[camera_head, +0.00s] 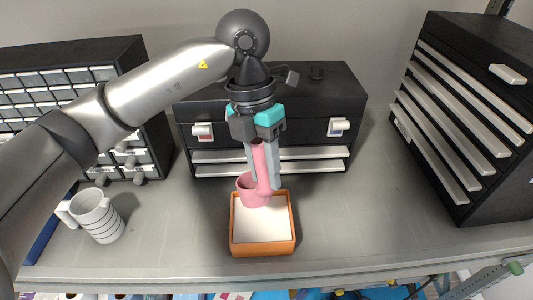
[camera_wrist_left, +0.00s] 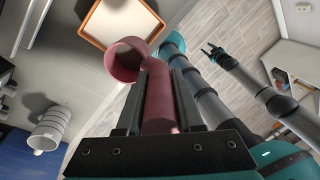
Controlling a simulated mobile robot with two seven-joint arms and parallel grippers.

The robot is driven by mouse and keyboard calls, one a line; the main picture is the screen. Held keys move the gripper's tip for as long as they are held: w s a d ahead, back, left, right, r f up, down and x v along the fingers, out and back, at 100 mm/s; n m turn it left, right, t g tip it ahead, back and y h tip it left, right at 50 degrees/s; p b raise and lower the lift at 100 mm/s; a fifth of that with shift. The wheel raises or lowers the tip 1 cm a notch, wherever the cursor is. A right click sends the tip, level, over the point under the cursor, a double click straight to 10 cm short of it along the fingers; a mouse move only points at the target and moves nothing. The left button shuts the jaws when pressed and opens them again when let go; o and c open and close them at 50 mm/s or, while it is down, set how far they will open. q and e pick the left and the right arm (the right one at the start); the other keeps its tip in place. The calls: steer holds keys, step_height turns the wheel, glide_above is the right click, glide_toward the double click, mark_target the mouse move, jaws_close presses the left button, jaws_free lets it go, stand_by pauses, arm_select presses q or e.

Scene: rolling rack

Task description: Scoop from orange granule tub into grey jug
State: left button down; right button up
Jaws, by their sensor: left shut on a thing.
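My left gripper (camera_head: 262,180) is shut on the handle of a pink scoop (camera_head: 249,192) and points down. The scoop's round cup is over the back edge of the orange tub (camera_head: 234,243), which holds pale, almost white contents. The left wrist view shows the scoop's cup (camera_wrist_left: 124,58) beside the tub (camera_wrist_left: 92,37), with no granules visible in it. The grey jug (camera_head: 98,218), with dark stripes and a handle, stands upright at the left; it also shows in the left wrist view (camera_wrist_left: 50,127). My right gripper (camera_wrist_left: 213,49) is small in the left wrist view, its fingers apart and empty.
A black toolbox (camera_head: 290,98) with pale drawers stands behind the tub. A black drawer cabinet (camera_head: 462,120) stands at the right and a small-drawer organiser (camera_head: 75,55) at the back left. The grey worktop (camera_head: 365,225) is clear right of the tub.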

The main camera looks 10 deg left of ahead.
mark_target(265, 200)
arm_select(q)
steer(key=shift+a+f+b, duration=0.1)
steer(key=shift+f+b, duration=0.4)
steer(key=shift+f, duration=0.55)
steer(key=b+x, duration=0.3)
steer(key=x, duration=0.1)
steer(key=shift+w+a+f, duration=0.15)
steer(key=shift+w+a, duration=0.15)
steer(key=w+a+b+x, duration=0.1)
steer(key=b+x, duration=0.4)
steer(key=x, duration=0.1)
steer(key=shift+f+b, duration=0.35)
steer(key=shift+f, duration=0.1)
arm_select(e)
step_height(265, 200, down, 9)
steer(key=shift+a+f, duration=0.2)
steer(key=shift+a, duration=0.1)
arm_select(q)
steer(key=shift+s+r, duration=0.1)
steer(key=shift+t+y, duration=0.4)
steer(key=shift+y, duration=0.1)
steer(key=shift+r+p, duration=1.85)
steer(key=shift+r, duration=0.75)
steer(key=shift+t+y, duration=0.6)
steer(key=shift+y, duration=0.3)
steer(key=shift+r+p, duration=2.2)
steer(key=shift+r, duration=1.65)
arm_select(e)
step_height(265, 200, up, 8)
